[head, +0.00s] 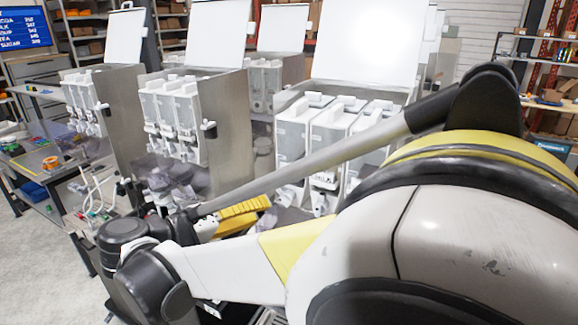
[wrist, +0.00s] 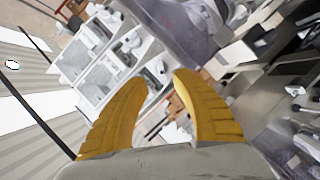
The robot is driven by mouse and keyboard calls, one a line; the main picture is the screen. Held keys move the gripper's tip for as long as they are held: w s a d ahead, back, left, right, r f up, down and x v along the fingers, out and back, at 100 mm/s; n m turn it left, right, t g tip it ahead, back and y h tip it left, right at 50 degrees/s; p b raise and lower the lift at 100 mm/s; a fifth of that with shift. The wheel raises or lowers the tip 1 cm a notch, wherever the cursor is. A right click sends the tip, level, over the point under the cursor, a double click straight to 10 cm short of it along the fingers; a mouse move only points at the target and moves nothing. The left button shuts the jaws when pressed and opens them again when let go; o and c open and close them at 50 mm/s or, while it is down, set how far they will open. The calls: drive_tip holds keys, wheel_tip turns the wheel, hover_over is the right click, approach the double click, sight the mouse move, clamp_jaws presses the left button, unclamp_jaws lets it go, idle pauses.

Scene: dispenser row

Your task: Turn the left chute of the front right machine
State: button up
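The front right machine (head: 365,45) stands nearest on the right in the head view, its white lid raised. Its white canisters (head: 292,140) sit side by side. The left chute (head: 285,195) is a small white spout under the leftmost canister, just above my gripper's yellow fingers (head: 265,203). My arm hides much of the machine's lower front. In the wrist view my gripper (wrist: 161,77) is open, with a gap between its fingers and nothing held. White canisters (wrist: 78,60) and white chutes (wrist: 157,70) show beyond the fingertips. I cannot tell whether a finger touches a chute.
Two similar machines stand to the left, one in the middle (head: 225,105) and one farther left (head: 125,95). A grey bench (head: 40,165) with small items is at the far left. Shelves with boxes line the back. Clear floor shows at lower left.

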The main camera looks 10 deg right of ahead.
drive_tip(key=x, duration=0.9)
drive_tip(key=shift+w+a+b, duration=0.1)
drive_tip(key=shift+w+b, duration=0.05)
drive_tip(key=shift+b, duration=0.15)
clamp_jaws()
